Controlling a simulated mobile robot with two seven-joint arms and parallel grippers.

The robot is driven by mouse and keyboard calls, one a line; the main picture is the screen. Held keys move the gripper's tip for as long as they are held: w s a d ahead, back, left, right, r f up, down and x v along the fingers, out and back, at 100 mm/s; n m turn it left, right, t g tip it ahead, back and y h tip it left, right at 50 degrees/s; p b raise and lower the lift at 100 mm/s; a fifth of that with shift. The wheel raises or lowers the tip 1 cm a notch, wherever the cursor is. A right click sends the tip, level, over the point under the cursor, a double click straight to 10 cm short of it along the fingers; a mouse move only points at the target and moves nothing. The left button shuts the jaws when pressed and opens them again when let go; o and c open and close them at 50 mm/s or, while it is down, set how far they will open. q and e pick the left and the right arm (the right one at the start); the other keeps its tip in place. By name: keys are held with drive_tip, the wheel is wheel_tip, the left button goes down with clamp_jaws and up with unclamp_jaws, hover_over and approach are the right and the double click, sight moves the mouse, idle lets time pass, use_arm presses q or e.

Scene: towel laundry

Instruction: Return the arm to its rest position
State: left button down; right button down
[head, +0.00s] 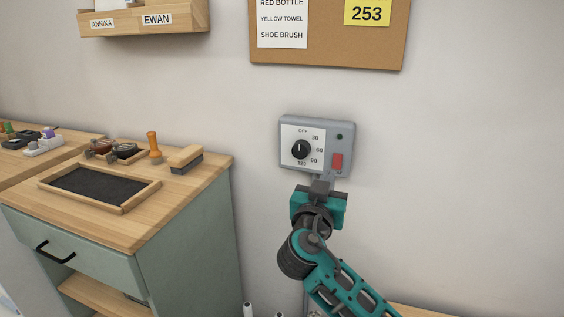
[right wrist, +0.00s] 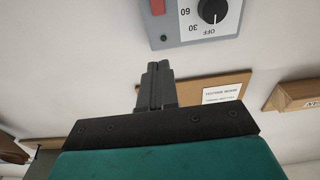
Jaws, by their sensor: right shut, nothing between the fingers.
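My right arm is teal and black and comes up from the bottom of the head view. My right gripper (head: 319,187) is shut and empty, just below the grey timer box on the wall. In the right wrist view its fingers (right wrist: 155,75) are together, with a gap between them and the box. The timer box (head: 286,122) has a black dial (head: 301,149) and a red switch (head: 337,162). The dial's white mark points up towards OFF. In the right wrist view the box (right wrist: 162,40) is upside down at the top. My left gripper is not in view.
A green cabinet (head: 190,245) with a wooden top stands at left, holding a framed black tray (head: 100,187), a brush (head: 186,159) and a wooden-handled tool (head: 153,147). A corkboard (head: 330,55) and a wooden wall shelf (head: 190,17) hang above. The wall right of the box is clear.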

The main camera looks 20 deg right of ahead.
drive_tip(key=s+a+f+n+g+y+p, duration=0.1)
drive_tip(key=s+a+f+n+y, duration=0.25)
drive_tip(key=f, duration=0.55)
drive_tip(key=s+a+f+n+g+y+p, duration=0.15)
drive_tip(key=s+f+n+y, duration=0.3)
drive_tip(key=f, duration=0.45)
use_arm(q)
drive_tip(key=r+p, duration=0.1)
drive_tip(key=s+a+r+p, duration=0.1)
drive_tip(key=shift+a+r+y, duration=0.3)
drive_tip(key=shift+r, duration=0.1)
use_arm(e)
drive_tip(key=s+a+f+n+g+y, duration=0.1)
drive_tip(key=s+f, duration=0.3)
drive_tip(key=s, duration=0.4)
drive_tip(key=s+a+f+n+g+y, duration=0.1)
drive_tip(key=s+f+y, duration=0.3)
drive_tip(key=s, duration=0.4)
drive_tip(key=shift+s+a, duration=0.2)
drive_tip(key=shift+a, duration=0.5)
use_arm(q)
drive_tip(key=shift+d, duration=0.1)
use_arm(e)
drive_tip(key=shift+f, duration=0.1)
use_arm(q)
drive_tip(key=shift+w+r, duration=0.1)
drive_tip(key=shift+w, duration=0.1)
use_arm(e)
drive_tip(key=c, duration=1.8)
unclamp_jaws()
